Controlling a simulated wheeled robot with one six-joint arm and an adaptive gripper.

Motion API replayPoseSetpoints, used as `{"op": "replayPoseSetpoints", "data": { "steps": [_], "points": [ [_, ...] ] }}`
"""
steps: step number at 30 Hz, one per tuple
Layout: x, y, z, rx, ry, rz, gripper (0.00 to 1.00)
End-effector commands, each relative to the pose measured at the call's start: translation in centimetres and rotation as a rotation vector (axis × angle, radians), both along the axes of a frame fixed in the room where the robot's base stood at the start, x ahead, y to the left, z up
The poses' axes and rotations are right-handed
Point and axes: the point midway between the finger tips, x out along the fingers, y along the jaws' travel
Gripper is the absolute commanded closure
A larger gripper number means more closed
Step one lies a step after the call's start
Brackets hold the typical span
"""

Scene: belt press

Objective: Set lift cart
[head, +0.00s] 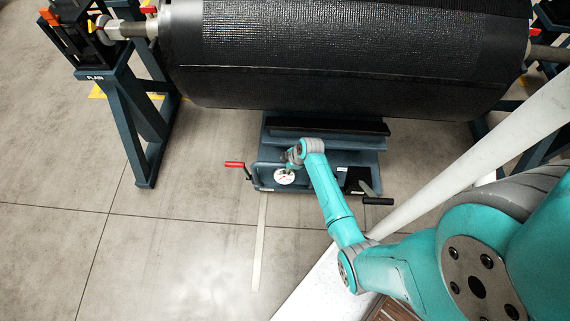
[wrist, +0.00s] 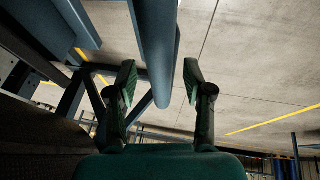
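The lift cart (head: 325,160) is a low blue-grey unit on the floor under the black belt roll. Its near end has a red-handled lever (head: 235,164) at the left, a white round dial (head: 284,177) and a black-handled crank (head: 378,201) at the right. My gripper (head: 290,157) is over the cart's near left part, by the dial, small and partly hidden by my wrist. In the wrist view my gripper (wrist: 159,68) is open, with a blue-grey bar (wrist: 156,50) between its fingers. A gap shows on the right; contact on the left is unclear.
The large belt roll (head: 345,50) spans above the cart's far part. A blue stand marked PLAIN (head: 135,115) holds its shaft at the left; another stand is at the right. A pale strip (head: 260,240) lies on the floor. Open concrete floor is at the lower left.

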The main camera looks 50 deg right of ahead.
Motion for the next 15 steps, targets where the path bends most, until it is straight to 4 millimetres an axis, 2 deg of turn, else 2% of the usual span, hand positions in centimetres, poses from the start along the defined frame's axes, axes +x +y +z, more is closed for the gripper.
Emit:
{"op": "replayPoseSetpoints", "data": {
  "steps": [1, 6, 12, 15],
  "points": [
    [-0.01, 0.0, -0.01, 0.0, 0.0, 0.0, 0.61],
    [-0.03, 0.0, 0.0, 0.0, 0.0, 0.0, 1.0],
    [0.03, -0.09, 0.01, 0.0, 0.0, 0.0, 1.0],
    [0.59, -0.78, 0.05, -0.001, -0.001, -0.003, 1.0]
  ]
}}
